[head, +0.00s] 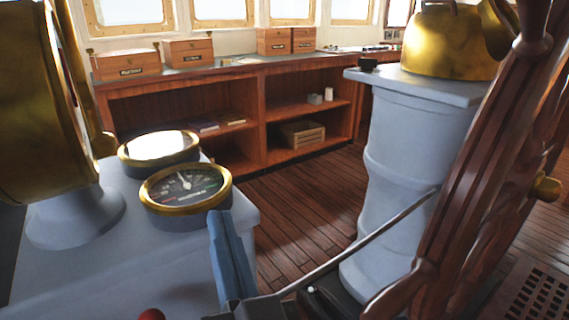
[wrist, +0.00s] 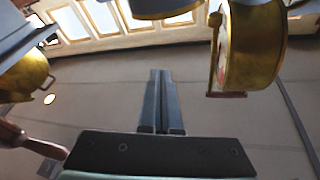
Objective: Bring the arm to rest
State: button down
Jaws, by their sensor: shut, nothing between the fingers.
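My gripper (wrist: 157,74) shows in the wrist view with its two long grey-blue fingers shut together and nothing between them. Part of my arm shows at the bottom edge. Whether the fingers touch the grey console cannot be told.
Two brass-rimmed gauges (head: 186,188) sit on a grey console (head: 130,265), beside a large brass instrument (head: 28,110). A wooden ship's wheel (head: 470,150) and a grey pedestal (head: 405,150) stand at right. Wooden shelves (head: 230,90) line the back. Floor (head: 300,205) between is clear.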

jog(key=s+d+r+t+h, duration=0.1)
jog(key=d+r+t+h, duration=0.15)
jog(key=r, duration=0.55)
jog(key=s+d+r+t+h+p, duration=0.1)
jog(key=d+r+t+h, duration=0.15)
jog(key=r, duration=0.65)
jog(key=s+d+r+t+h, duration=0.1)
jog(key=d+r+t+h, duration=0.15)
jog(key=r, duration=0.55)
notch_tip(320, 180, up, 29)
jog(key=a+p, duration=0.1)
jog(key=p, duration=2.8)
jog(key=shift+r+m, duration=0.15)
jog(key=shift+m, duration=0.15)
